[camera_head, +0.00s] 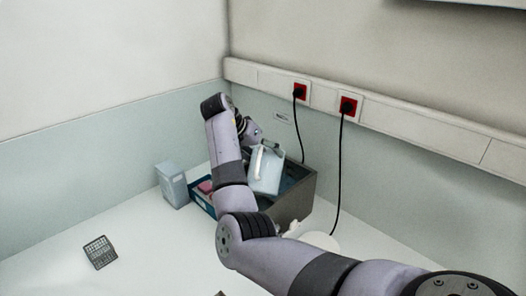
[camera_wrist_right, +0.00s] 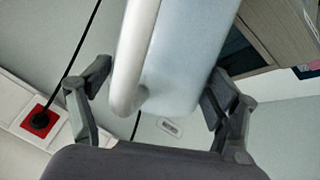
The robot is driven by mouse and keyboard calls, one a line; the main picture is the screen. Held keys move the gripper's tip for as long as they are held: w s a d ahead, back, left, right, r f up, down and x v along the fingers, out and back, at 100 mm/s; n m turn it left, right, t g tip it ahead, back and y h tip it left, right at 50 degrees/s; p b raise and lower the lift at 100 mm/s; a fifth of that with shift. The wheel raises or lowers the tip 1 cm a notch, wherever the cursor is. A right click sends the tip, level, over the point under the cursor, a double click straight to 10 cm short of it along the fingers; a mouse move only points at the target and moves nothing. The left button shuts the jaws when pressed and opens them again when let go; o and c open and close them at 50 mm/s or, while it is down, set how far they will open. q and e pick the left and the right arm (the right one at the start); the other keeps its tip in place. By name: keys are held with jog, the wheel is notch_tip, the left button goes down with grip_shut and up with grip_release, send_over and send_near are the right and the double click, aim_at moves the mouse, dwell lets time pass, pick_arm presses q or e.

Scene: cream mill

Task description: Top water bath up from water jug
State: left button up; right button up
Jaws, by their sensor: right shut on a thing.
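The water jug (camera_head: 267,171) is pale blue with a white handle and looks slightly tilted. My right gripper (camera_head: 254,134) is at its upper end, partly hidden by my own arm in the head view. In the right wrist view, the jug (camera_wrist_right: 182,62) and its handle (camera_wrist_right: 134,60) lie between the fingers of the right gripper (camera_wrist_right: 157,88), which is shut on the jug. The water bath (camera_head: 297,204) seems to be the grey-walled box with a dark blue inside. The jug appears in front of or over it; its water level is hidden. My left gripper is out of view.
A pale blue-grey carton (camera_head: 172,186) stands left of a blue tray (camera_head: 203,204) holding pink things. A dark wire basket (camera_head: 100,252) lies at the left on clear white bench. Black cables (camera_head: 341,165) hang from red wall sockets. A white round thing (camera_head: 320,241) is partly hidden.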

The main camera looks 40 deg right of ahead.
jog(key=shift+f+g+y+p, duration=0.3)
jog(key=shift+f+g+y, duration=0.1)
jog(key=shift+f+y, duration=0.2)
jog(key=shift+w+d+r+n+g+y, duration=0.15)
jog(key=shift+w+d+n+g+y, duration=0.3)
jog(key=shift+y, duration=0.15)
jog(key=shift+d, duration=0.15)
jog(key=shift+r, duration=0.2)
dwell(3.5)
jog(key=shift+s+a+r+m+t+h+b, duration=0.1)
jog(key=shift+a+r+m+t+h+b, duration=0.1)
jog(key=shift+t+h+b, duration=0.25)
jog(key=shift+a+r+m+t+h+b, duration=0.1)
jog(key=shift+r+t+h+b, duration=0.1)
jog(key=shift+h, duration=0.45)
jog(key=r+t+h+b, duration=0.1)
jog(key=h+b, duration=0.1)
jog(key=b, duration=0.2)
jog(key=a+r+m+t+h+b, duration=0.1)
jog(key=t+h+b, duration=0.1)
jog(key=h+b, duration=0.1)
jog(key=s+a+r+t+h+b, duration=0.1)
jog(key=h+b, duration=0.2)
jog(key=b, duration=0.2)
jog(key=shift+r+t+b, duration=0.25)
jog(key=shift+t+b, duration=0.05)
jog(key=shift+r+m, duration=0.25)
jog(key=shift+r, duration=0.2)
